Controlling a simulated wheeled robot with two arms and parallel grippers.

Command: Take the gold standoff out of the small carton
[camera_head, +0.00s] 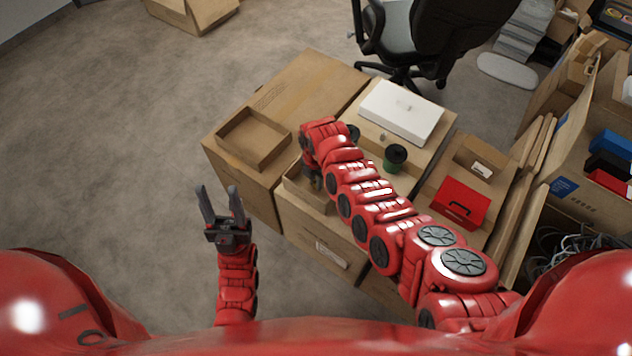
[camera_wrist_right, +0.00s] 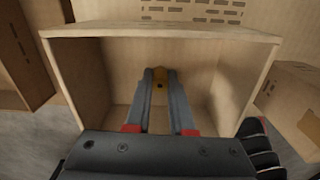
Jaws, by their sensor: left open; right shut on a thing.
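The small carton (camera_head: 296,192) is an open cardboard box on top of a larger carton, partly hidden by my right arm. In the right wrist view the carton (camera_wrist_right: 82,90) surrounds my right gripper's fingers. The gold standoff (camera_wrist_right: 160,76) is a small gold-brown piece with a dark hole, between the fingertips inside the carton. My right gripper (camera_wrist_right: 159,84) is shut on it. I cannot tell whether the standoff touches the carton floor. My left gripper (camera_head: 218,190) is open and empty, over the floor left of the cartons.
A shallow open box (camera_head: 281,152) lies left of the small carton. A white box (camera_head: 402,110), a dark green cylinder (camera_head: 395,158) and a red box (camera_head: 460,203) stand on the right side. An office chair (camera_head: 440,40) is behind. Floor at left is clear.

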